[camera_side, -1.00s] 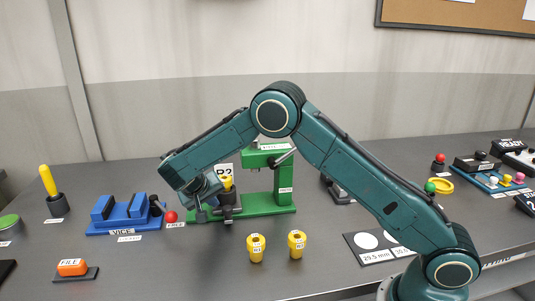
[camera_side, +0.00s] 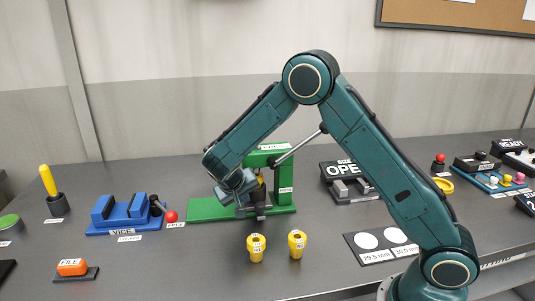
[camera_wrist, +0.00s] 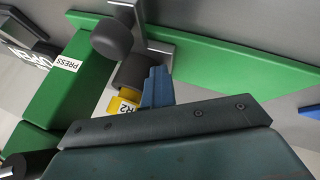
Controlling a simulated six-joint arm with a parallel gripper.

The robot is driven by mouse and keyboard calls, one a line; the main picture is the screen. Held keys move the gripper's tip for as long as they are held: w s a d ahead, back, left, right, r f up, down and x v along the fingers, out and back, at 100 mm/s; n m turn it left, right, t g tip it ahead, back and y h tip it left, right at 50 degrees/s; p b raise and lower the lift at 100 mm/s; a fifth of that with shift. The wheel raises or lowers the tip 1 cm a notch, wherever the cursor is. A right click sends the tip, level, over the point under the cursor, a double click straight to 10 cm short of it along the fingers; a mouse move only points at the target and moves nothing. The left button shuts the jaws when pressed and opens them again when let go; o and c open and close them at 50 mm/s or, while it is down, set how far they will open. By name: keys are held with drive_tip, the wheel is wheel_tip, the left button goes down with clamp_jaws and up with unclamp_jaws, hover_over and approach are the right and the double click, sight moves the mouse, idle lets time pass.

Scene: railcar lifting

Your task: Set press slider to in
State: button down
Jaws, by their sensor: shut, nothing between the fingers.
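The green press (camera_side: 285,172) stands at mid-table with its base (camera_side: 208,209) running left. Its slider, a grey plate (camera_wrist: 160,55) with a dark round knob (camera_wrist: 112,40) and a dark cup (camera_wrist: 132,70), shows in the wrist view. A yellow part labelled R2 (camera_wrist: 123,106) is in the cup. In the side view the cup (camera_side: 262,211) is beneath the press head, close to the column. My gripper (camera_side: 241,203) is shut and empty just left of the cup. Its blue fingertips (camera_wrist: 157,86) appear against or very near the cup; contact is unclear.
A press lever (camera_side: 302,146) angles up right, close to my arm. Two yellow parts (camera_side: 256,247) (camera_side: 297,243) stand in front. A blue vice (camera_side: 125,216) with a red ball (camera_side: 171,216) is left. A sign reading OPEN (camera_side: 346,170) is right.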

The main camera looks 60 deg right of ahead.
drive_tip(key=shift+s+d+f, duration=0.15)
drive_tip(key=shift+s+d, duration=0.1)
drive_tip(key=shift+s, duration=0.05)
drive_tip(key=v, duration=1)
drive_tip(key=shift+w+a, duration=0.3)
drive_tip(key=shift+w, duration=0.05)
drive_tip(key=shift+r, duration=0.25)
drive_tip(key=s+d+r+n+t+y, duration=0.15)
drive_tip(key=s+r+y, duration=0.25)
drive_tip(key=s+r, duration=0.8)
drive_tip(key=s+a+n+t+y, duration=0.1)
drive_tip(key=s+n, duration=0.1)
drive_tip(key=s, duration=0.7)
drive_tip(key=s+a+n+t+y, duration=0.1)
drive_tip(key=s+a+n+y, duration=0.1)
drive_tip(key=s, duration=0.7)
